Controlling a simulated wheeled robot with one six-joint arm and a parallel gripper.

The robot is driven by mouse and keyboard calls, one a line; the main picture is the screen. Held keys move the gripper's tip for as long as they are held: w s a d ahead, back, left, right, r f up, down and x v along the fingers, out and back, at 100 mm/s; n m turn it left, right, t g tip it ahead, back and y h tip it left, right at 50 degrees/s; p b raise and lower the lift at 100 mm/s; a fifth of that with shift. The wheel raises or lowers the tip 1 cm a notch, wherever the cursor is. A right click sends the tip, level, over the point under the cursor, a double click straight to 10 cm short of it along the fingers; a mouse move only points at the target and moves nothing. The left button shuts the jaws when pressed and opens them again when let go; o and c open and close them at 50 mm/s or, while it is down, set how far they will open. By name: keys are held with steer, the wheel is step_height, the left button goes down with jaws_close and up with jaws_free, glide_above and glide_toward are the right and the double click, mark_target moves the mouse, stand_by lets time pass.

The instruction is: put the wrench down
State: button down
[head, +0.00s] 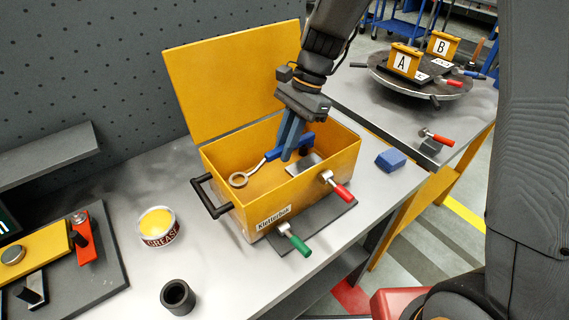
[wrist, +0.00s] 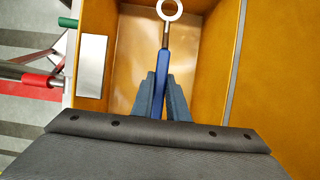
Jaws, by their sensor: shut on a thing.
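The wrench has a metal ring end (head: 239,180) and a blue handle (head: 274,152). My gripper (head: 287,153) is shut on the blue handle, with the wrench inside the open yellow box (head: 228,218). The handle's rear part is hidden between the fingers. I cannot tell whether the wrench touches the box floor.
The box's lid (head: 235,80) stands open at the back. A red-handled clamp (head: 338,187) and a green-handled clamp (head: 294,240) are at the front. A grease tin (head: 158,227), a black cup (head: 178,297) and a blue block (head: 391,160) stand on the bench.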

steer(key=shift+f+p, duration=0.6)
steer(key=shift+f, duration=3.05)
steer(key=c, duration=1.7)
jaws_free()
steer(key=b+v, duration=0.3)
steer(key=v, duration=0.9)
